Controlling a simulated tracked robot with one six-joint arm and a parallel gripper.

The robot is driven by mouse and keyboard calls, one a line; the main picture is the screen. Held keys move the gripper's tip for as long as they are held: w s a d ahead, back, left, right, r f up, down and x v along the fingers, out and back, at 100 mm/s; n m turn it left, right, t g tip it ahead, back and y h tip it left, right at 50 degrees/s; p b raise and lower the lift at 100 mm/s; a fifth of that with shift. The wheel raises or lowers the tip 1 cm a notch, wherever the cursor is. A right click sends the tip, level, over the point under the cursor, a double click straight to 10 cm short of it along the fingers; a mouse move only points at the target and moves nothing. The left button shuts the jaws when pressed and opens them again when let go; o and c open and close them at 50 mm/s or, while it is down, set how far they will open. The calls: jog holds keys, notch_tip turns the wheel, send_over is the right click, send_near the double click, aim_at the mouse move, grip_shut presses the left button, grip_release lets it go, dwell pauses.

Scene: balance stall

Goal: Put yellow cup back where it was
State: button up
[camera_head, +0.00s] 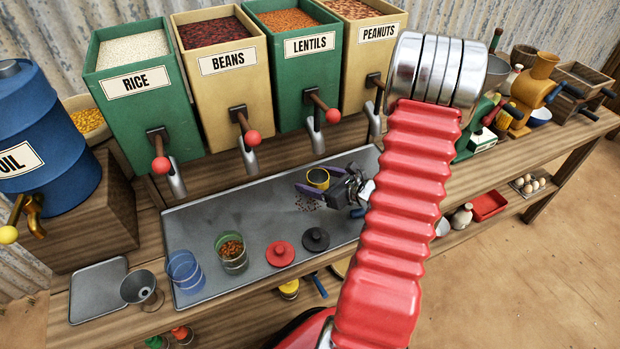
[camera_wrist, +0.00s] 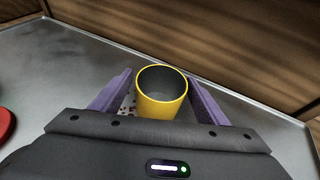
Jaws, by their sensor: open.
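The yellow cup (camera_head: 318,179) stands upright on the metal tray (camera_head: 205,213), towards its back right, below the lentils dispenser. My gripper (camera_head: 313,186) is open, with its two purple fingers on either side of the cup. In the wrist view the yellow cup (camera_wrist: 161,92) sits between the fingers of my gripper (camera_wrist: 158,95), with a small gap visible on the left. The cup looks empty inside. Its lower front is hidden by the gripper body.
Dark beans lie scattered on the tray by the cup. A blue glass (camera_head: 185,272), a green glass with grains (camera_head: 231,254), a red lid (camera_head: 280,253) and a black lid (camera_head: 315,239) stand nearer the front. The dispensers (camera_head: 230,65) line the back.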

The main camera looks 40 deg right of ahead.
jog(key=v, duration=0.9)
jog(key=shift+s, duration=0.1)
jog(key=shift+r, duration=0.1)
dwell(0.5)
jog(key=w+a+r+n+g+y, duration=0.1)
jog(key=a+r+n+g+y, duration=0.3)
jog(key=a+n, duration=0.65)
jog(key=a+r+n+g+y, duration=0.1)
jog(key=a+r+n+g, duration=0.5)
jog(key=a, duration=0.8)
jog(key=s+a+r+n+t+h, duration=0.1)
jog(key=s+a+r+n+h, duration=0.2)
jog(key=n, duration=0.6)
jog(key=s+a+r+n+t+h, duration=0.1)
jog(key=s+a+r+n+h, duration=0.2)
jog(key=r+n, duration=0.4)
jog(key=shift+s+a+n, duration=0.6)
jog(key=shift+s+n, duration=0.1)
jog(key=shift+n, duration=0.45)
